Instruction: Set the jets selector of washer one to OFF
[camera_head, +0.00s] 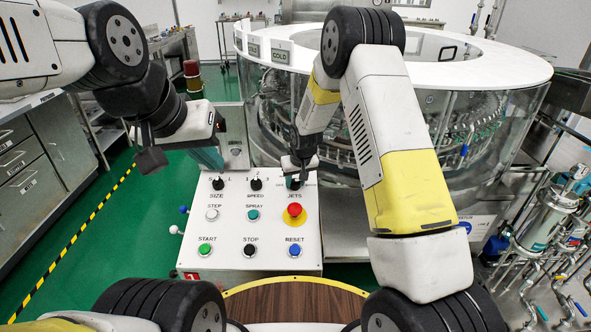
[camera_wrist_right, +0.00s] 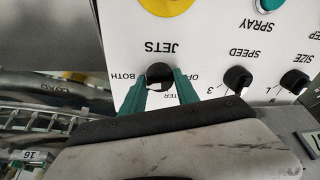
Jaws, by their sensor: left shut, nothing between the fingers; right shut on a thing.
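The white control panel (camera_head: 229,232) has three black selector knobs along its top row. The jets selector (camera_wrist_right: 160,73) is at the right end of that row in the head view, above the JETS label. In the wrist view the panel is upside down, with BOTH left of this knob and OFF right of it, partly covered by a finger. My right gripper (camera_head: 294,179) is shut on the jets selector, with a teal finger on each side in the wrist view (camera_wrist_right: 160,94). I cannot tell where its pointer aims.
Below the knobs are the red emergency button (camera_head: 295,210), the green start button (camera_head: 205,249), the black stop button (camera_head: 250,249) and the blue reset button (camera_head: 295,249). The speed knob (camera_wrist_right: 238,78) is beside the jets selector. The round glass washer (camera_head: 460,125) stands behind the panel.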

